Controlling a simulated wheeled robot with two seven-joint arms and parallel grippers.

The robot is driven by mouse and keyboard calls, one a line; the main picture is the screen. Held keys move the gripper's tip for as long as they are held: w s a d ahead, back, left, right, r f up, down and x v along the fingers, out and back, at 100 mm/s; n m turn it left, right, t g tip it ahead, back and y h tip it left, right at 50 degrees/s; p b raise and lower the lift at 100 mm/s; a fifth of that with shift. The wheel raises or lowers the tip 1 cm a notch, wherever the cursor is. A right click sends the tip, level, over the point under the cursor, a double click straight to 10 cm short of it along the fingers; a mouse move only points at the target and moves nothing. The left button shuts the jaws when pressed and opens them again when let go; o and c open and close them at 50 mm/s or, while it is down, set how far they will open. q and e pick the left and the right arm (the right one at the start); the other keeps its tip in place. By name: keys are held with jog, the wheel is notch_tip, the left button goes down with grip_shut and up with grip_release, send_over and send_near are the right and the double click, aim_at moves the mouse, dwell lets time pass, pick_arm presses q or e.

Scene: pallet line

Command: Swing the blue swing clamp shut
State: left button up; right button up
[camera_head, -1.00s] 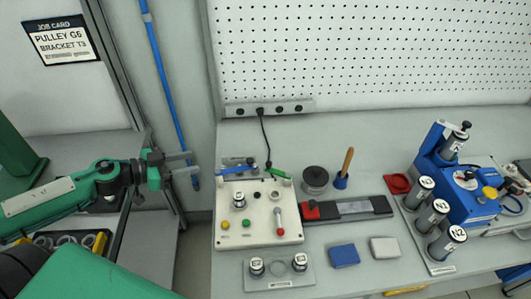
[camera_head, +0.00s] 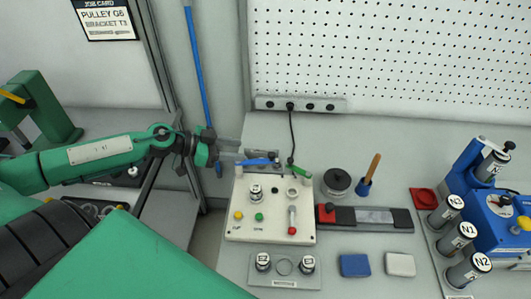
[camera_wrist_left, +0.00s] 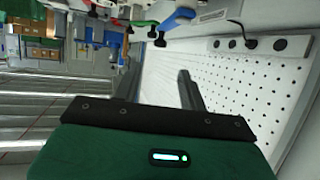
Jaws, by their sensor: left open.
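The blue swing clamp (camera_head: 256,161) lies across the back left edge of the cream fixture (camera_head: 270,231), by a grey metal piece. It also shows in the left wrist view (camera_wrist_left: 178,19), beyond the fingers. My left gripper (camera_head: 236,149) is open and empty, its fingers pointing right. Its tips are at the left end of the blue clamp; I cannot tell whether they touch it. A green clamp (camera_head: 301,171) sits at the fixture's back right corner. My right gripper is not in view.
A black cable (camera_head: 292,135) runs from the wall sockets to the fixture's back. A grey round pot (camera_head: 336,180) and a wooden-handled tool (camera_head: 372,170) stand to the right. Blue (camera_head: 355,265) and grey (camera_head: 400,264) blocks lie in front right. A pegboard (camera_head: 400,60) rises behind.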

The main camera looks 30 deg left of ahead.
aim_at(271, 154)
pick_arm(q)
jog(key=p+x, duration=0.2)
jog(key=x, duration=0.6)
jog(key=shift+w+d+f, duration=0.25)
jog(key=shift+w+d, duration=0.2)
jog(key=shift+w, duration=0.05)
jog(key=shift+w+d+f, duration=0.1)
jog(key=shift+d+f, duration=0.05)
jog(key=shift+d, duration=0.05)
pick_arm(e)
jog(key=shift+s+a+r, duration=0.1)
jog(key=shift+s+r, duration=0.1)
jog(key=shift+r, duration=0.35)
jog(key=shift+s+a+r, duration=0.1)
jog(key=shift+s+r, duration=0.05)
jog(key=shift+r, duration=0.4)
pick_arm(q)
jog(key=shift+c, duration=0.2)
grip_shut()
